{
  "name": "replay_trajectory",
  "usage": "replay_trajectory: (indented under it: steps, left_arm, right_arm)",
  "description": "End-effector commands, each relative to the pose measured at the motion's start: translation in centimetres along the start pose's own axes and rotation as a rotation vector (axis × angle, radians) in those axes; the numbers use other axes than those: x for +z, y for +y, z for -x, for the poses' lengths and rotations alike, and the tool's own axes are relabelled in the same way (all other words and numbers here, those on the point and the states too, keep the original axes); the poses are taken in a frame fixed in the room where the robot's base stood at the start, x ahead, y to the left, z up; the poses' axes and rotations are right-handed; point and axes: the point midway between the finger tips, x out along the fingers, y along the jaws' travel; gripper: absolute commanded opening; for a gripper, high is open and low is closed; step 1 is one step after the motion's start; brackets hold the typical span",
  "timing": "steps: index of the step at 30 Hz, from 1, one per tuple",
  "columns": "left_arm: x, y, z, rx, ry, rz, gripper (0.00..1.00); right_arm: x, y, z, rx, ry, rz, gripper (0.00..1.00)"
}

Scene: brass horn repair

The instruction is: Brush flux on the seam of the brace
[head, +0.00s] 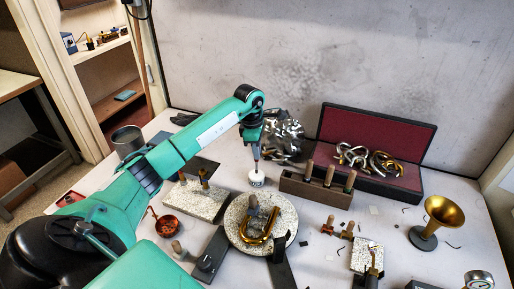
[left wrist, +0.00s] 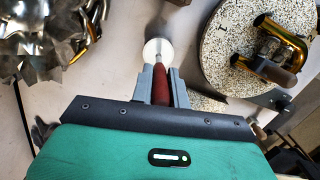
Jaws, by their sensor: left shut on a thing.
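My left gripper (head: 257,150) reaches down over a small white pot (head: 256,179) at the middle of the table. In the left wrist view its grey fingers (left wrist: 160,82) are shut on the red handle of a brush (left wrist: 160,88). The brush's metal end points at the white pot (left wrist: 158,50); I cannot tell whether its tip is inside. A U-shaped brass piece (head: 258,238) lies on a round speckled plate (head: 238,207) in front of the pot. It also shows in the left wrist view (left wrist: 284,38). The seam is too small to make out. My right gripper is not in view.
A wooden block with upright-handled tools (head: 315,193) stands right of the pot. Behind it lies an open dark case (head: 408,138) with brass parts. A crumpled silvery heap (head: 284,132) is behind the pot.

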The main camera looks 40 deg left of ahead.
Motion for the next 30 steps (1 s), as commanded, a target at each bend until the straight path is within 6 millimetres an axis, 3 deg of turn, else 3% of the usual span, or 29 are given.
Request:
replay_trajectory:
  steps: [30]
  left_arm:
    - [-0.08, 0.02, -0.47, 0.0, 0.0, 0.001, 0.0]
  right_arm:
    - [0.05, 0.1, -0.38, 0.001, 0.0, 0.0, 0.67]
